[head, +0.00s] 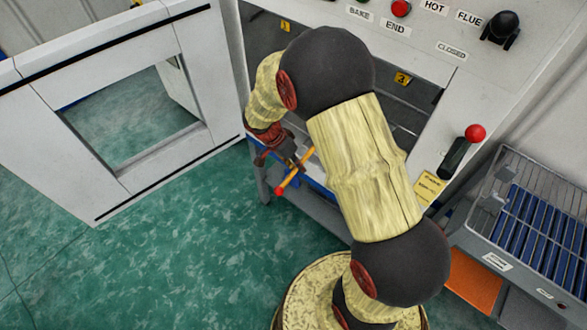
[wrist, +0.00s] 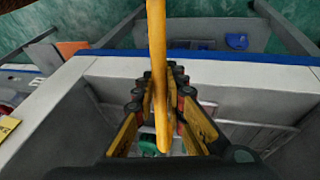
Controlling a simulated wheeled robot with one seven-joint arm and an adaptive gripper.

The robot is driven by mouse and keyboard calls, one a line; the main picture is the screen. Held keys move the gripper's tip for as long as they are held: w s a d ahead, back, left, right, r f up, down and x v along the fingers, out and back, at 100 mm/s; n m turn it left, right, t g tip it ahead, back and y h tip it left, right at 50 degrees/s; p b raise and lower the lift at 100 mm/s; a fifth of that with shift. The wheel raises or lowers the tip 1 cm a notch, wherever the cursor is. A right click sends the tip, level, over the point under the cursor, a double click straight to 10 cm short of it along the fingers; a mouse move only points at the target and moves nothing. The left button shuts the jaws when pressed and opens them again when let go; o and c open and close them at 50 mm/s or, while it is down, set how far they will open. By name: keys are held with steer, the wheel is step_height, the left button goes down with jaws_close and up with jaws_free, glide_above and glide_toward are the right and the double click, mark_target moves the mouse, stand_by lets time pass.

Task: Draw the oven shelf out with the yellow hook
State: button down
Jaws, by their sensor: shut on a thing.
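My gripper (head: 292,163) is shut on the yellow hook (head: 299,168), at the front of the oven opening below the control panel. The hook is a yellow-orange rod with a red end that points down and left. In the wrist view the hook (wrist: 157,70) runs from the top edge down between my fingers (wrist: 160,98). The oven (head: 433,65) stands with its opening partly hidden behind my arm. Wire rack bars (wrist: 245,135) show blurred inside the opening in the wrist view. I cannot tell whether the hook touches the shelf.
The white oven door (head: 150,75) with a window stands swung open at the left. A grey wire-topped unit with blue slats (head: 545,235) stands at the right, above an orange panel (head: 473,295). Green floor (head: 190,240) is clear in front of the oven.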

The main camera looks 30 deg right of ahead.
mark_target(302, 159)
steer(key=shift+w+d+f, duration=0.1)
steer(key=shift+w+d, duration=0.2)
steer(key=shift+d, duration=0.45)
steer(key=shift+w+d+f, duration=0.1)
steer(key=shift+w+d, duration=0.15)
steer(key=shift+d, duration=0.45)
step_height(302, 159, down, 8)
steer(key=b, duration=0.7)
steer(key=shift+s+a+f+b, duration=0.1)
steer(key=shift+s+a+b, duration=0.1)
steer(key=shift+a, duration=0.3)
steer(key=shift+s+a+f+b, duration=0.1)
steer(key=shift+a+b, duration=0.1)
steer(key=shift+a, duration=0.25)
steer(key=s+a+b, duration=0.2)
steer(key=s+a, duration=0.2)
steer(key=a, duration=0.7)
steer(key=shift+a, duration=0.15)
stand_by(0.4)
steer(key=shift+s+a, duration=0.1)
